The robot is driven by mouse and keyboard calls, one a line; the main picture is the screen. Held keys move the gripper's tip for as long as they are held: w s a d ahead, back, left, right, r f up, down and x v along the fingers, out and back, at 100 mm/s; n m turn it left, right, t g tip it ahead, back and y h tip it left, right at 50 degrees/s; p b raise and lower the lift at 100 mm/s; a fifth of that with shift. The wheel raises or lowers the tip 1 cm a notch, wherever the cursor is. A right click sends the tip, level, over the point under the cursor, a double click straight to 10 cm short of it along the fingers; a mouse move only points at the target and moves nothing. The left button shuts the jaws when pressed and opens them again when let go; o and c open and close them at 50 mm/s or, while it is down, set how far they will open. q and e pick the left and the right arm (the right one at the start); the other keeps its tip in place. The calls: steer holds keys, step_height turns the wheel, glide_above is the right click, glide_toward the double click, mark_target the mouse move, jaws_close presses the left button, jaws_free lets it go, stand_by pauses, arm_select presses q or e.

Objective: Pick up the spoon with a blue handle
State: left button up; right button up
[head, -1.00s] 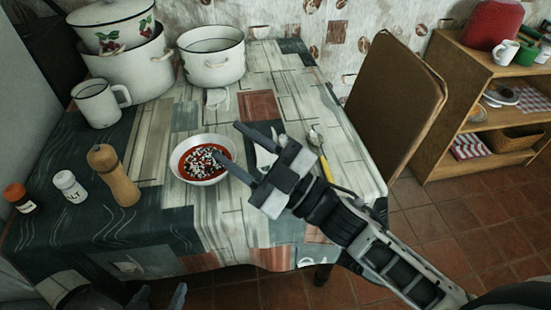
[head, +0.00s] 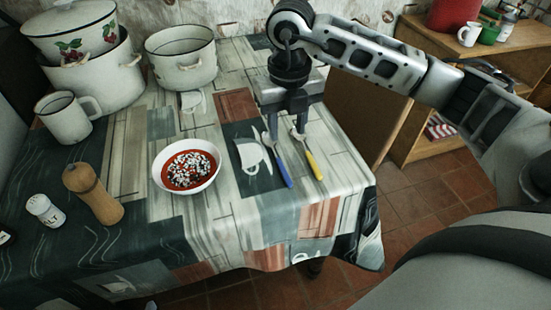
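The blue-handled utensil (head: 283,170) lies on the table right of the bowl. Its pale metal head is narrow and close to my gripper's left finger; I cannot tell its exact shape. A yellow-handled utensil (head: 314,166) lies just right of it, its head partly hidden by the right finger. My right gripper (head: 286,130) points down over the head ends of both, fingers apart and nothing seen held between them. I cannot tell whether the fingers touch either utensil. Only a dark tip of my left gripper (head: 150,305) shows at the bottom edge.
A white bowl of red food (head: 186,166) stands left of the utensils. A pepper mill (head: 93,194), salt shaker (head: 45,210), mug (head: 68,117) and enamel pots (head: 182,57) stand further left and back. The table's front right is clear.

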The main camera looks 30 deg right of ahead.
mark_target(285, 172)
steer(key=f, duration=1.2)
steer(key=shift+s+a+f, duration=0.1)
steer(key=shift+a+f, duration=0.05)
steer(key=shift+a, duration=0.05)
jaws_close()
